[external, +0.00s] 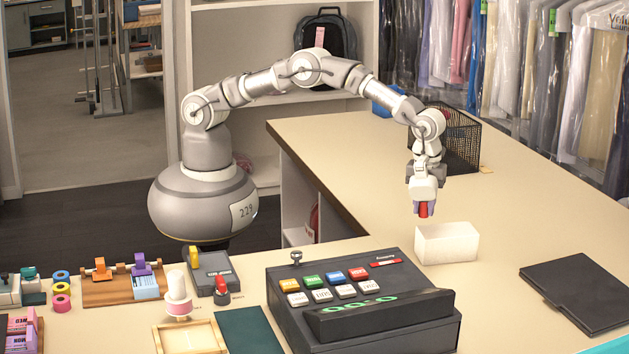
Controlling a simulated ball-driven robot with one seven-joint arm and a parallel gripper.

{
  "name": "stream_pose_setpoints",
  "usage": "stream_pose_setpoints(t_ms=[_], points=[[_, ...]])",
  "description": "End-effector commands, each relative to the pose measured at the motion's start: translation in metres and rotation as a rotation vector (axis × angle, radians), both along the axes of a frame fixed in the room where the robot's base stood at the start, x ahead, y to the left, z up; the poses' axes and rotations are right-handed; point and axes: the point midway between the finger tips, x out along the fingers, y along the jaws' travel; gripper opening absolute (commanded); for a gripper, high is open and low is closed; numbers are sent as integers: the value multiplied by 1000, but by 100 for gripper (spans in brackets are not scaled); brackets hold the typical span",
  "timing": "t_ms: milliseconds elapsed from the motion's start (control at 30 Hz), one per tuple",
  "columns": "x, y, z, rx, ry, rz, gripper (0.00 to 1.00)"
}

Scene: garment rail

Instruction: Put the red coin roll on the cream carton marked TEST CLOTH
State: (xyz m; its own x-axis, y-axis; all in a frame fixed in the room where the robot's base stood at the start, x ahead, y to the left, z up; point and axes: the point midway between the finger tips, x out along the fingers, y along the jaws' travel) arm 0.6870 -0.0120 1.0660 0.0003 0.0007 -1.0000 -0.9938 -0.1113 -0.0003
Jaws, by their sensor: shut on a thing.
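My gripper (424,208) is shut on the red coin roll (424,210). It holds the roll upright in the air, close to the upper left end of a cream carton (447,244) on the counter. The roll's lower end shows near the carton's top edge in the picture. I cannot tell whether it is above the carton or behind it. No gap or contact between them can be made out for sure. No marking can be read on the carton's visible faces.
A dark cash register (365,303) stands in front of the carton. A black folder (579,292) lies to its right. A black wire basket (459,143) stands behind my gripper. Garments in plastic (545,75) hang behind.

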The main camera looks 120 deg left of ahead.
Motion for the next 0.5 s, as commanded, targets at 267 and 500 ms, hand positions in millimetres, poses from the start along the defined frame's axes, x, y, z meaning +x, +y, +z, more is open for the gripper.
stream_pose_setpoints(t_ms=[267, 500], points=[[0, 0, -32, 0, 1, 0, 0], [-1, 0, -33, 0, 1, 0, 0]])
